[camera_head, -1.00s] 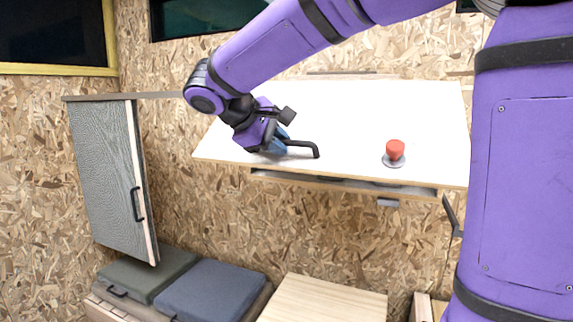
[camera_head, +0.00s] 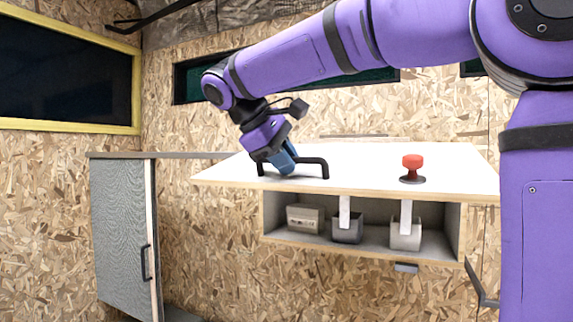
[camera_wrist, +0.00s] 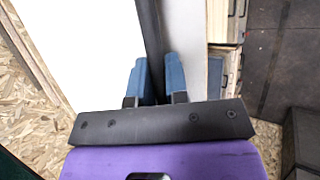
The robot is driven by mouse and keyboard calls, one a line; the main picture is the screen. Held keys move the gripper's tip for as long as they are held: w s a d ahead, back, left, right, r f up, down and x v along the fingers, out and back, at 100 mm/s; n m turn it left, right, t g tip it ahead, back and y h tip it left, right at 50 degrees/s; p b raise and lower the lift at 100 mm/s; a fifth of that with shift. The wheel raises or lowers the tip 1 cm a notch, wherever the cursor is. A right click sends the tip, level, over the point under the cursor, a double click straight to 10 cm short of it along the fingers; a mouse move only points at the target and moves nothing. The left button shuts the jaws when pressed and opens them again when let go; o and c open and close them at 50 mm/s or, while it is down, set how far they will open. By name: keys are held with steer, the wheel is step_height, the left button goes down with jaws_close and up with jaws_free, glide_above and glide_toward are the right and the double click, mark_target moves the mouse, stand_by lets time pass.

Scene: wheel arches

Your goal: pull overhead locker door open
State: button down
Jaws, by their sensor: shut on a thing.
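The overhead locker door (camera_head: 350,174) is a white panel with a wood edge, swung up and tilted above the locker. Its black bar handle (camera_head: 314,162) stands on the panel's left part. My gripper (camera_head: 286,168) is at the handle from above, its blue fingers shut on the bar. In the wrist view my gripper (camera_wrist: 158,72) has a blue finger on each side of the dark handle bar (camera_wrist: 151,40). The open locker (camera_head: 459,225) shows below the door. A red knob (camera_head: 413,162) sits on the door's right part.
Inside the locker are a pale box (camera_head: 305,219), a dark grey bin (camera_head: 347,232) and a light grey bin (camera_head: 405,236). A grey cabinet door (camera_head: 122,235) with a dark handle stands at the left. A window (camera_head: 68,67) with a yellow frame is at the upper left.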

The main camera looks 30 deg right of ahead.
steer(key=c, duration=1.4)
jaws_free()
steer(key=shift+r, duration=0.1)
steer(key=v, duration=1)
steer(key=shift+a+r, duration=0.2)
steer(key=shift+a, duration=0.15)
steer(key=shift+c, duration=0.3)
